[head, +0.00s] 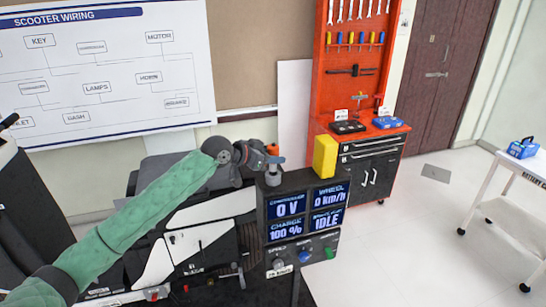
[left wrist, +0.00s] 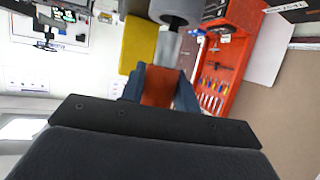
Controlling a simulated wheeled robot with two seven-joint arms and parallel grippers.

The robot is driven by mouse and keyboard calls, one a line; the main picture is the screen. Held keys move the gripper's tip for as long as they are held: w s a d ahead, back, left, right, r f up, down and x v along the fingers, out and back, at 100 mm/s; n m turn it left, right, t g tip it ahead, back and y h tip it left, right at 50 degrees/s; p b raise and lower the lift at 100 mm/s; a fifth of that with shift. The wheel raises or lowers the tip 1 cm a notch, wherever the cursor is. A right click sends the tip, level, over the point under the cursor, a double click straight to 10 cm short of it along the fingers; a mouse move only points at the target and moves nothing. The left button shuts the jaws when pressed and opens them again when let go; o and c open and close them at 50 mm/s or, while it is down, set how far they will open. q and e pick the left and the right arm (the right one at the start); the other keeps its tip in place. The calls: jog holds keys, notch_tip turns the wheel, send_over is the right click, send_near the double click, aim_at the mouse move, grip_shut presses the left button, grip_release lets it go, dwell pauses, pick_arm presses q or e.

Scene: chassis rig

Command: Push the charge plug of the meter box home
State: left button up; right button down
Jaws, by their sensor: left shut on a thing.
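The meter box (head: 262,220) is dark, with lit screens reading 0 V, 0 km/h, CHARGE 100 % and IDLE. My left gripper (head: 274,160) is at the box's upper left corner. In the left wrist view its blue fingers (left wrist: 160,88) are shut on an orange-brown piece (left wrist: 160,85), which appears to be the charge plug. A light grey part (left wrist: 168,46) and a dark grey cylinder (left wrist: 175,8) lie just beyond the fingertips. In the head view a grey cylinder (head: 273,177) shows under the gripper. I cannot tell how deep the plug sits. My right gripper is not in view.
A yellow block (head: 326,156) stands at the box's top, right of my gripper. Knobs (head: 304,256) sit below the screens. The dark and white scooter (head: 190,235) is behind my arm. A red tool cabinet (head: 368,135) and a white cart (head: 505,190) stand farther off.

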pick_arm(q)
jog(key=shift+f, duration=0.2)
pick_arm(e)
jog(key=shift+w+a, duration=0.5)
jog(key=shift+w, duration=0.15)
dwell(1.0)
pick_arm(q)
jog(key=shift+f, duration=0.1)
